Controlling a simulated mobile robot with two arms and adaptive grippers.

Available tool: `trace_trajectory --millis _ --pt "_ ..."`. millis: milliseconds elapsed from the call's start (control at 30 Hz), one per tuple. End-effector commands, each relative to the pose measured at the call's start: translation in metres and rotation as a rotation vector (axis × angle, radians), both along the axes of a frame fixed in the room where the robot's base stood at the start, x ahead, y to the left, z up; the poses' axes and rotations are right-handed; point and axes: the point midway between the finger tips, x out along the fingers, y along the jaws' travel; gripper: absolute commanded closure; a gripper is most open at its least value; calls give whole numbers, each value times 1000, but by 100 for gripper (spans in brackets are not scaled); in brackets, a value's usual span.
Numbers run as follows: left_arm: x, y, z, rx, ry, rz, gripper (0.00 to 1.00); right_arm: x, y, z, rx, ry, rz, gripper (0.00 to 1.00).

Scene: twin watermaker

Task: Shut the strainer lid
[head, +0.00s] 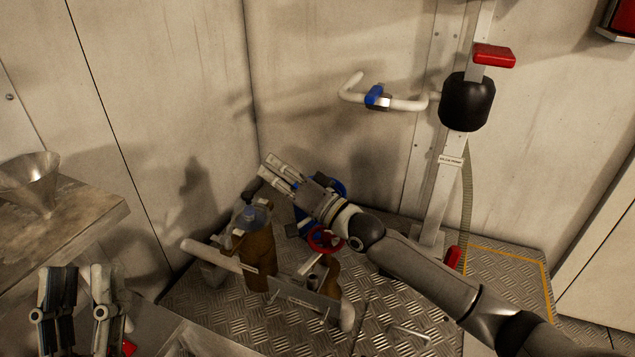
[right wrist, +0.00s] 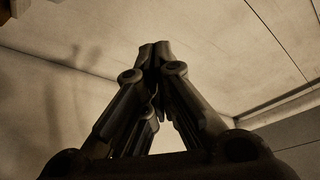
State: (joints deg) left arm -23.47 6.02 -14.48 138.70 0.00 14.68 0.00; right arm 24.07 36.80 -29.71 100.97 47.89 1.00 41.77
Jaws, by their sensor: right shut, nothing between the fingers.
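A brown cylinder, apparently the strainer body (head: 261,262), stands on the floor plate left of centre in the head view. A bluish, clear rounded part (head: 254,217) sits at its top; I cannot tell surely whether this is the lid or how far it is shut. My right gripper (head: 268,170) is above and slightly right of it, apart from it, fingers pointing up and left. It is shut and empty; the right wrist view shows its fingertips (right wrist: 154,48) together against bare wall. My left gripper (head: 80,278) is open and empty at the lower left.
A red handwheel (head: 325,239) and blue parts lie close under my right arm. A pale bar (head: 218,255) crosses in front of the brown cylinder. A metal funnel (head: 30,182) stands on the left bench.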

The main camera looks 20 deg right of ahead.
Motion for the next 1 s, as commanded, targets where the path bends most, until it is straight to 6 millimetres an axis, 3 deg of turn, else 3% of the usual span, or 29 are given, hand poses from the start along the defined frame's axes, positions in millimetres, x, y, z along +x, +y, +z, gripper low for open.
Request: trace_trajectory --millis 467,800,1000 --pt "34 0 -63 110 391 22 60 2 3 18 -1 0 -2 100" --pt "39 3 -95 155 559 31 60 -42 -41 -6 -7 3 -3 100" --pt "39 5 -108 172 626 34 60 -59 -58 -14 -4 2 -3 100"
